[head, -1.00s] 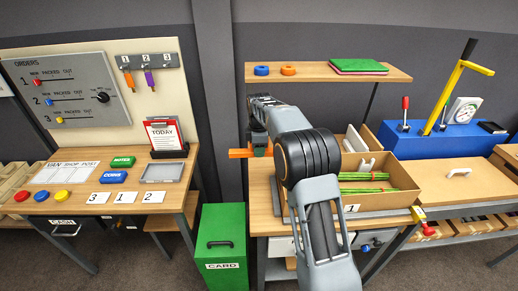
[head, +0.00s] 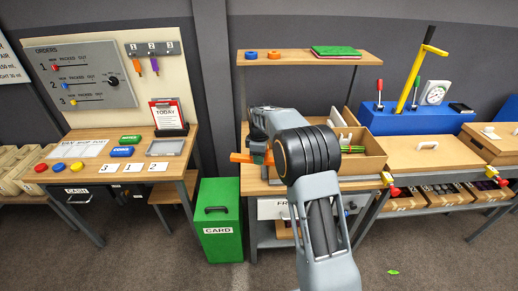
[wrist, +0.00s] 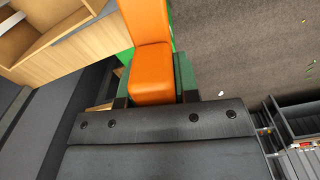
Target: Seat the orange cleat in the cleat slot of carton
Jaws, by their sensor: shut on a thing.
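My gripper (head: 258,156) is shut on the orange cleat (head: 239,158), a bar-shaped block sticking out to the left. In the wrist view the cleat (wrist: 149,45) lies between the dark green fingers and points away from the wrist. The carton (head: 370,164) is an open brown box on the middle bench, to the right of my gripper and apart from it. Green stems (head: 353,149) and a white upright piece show inside it. My arm hides the carton's left and front part, and I cannot make out the cleat slot.
A green CARD bin (head: 220,240) stands on the floor left of the bench. A shelf (head: 310,57) with a blue ring, an orange ring and coloured sheets is above. A blue lever press (head: 415,120) stands right of the carton. The floor in front is clear except a green leaf (head: 393,272).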

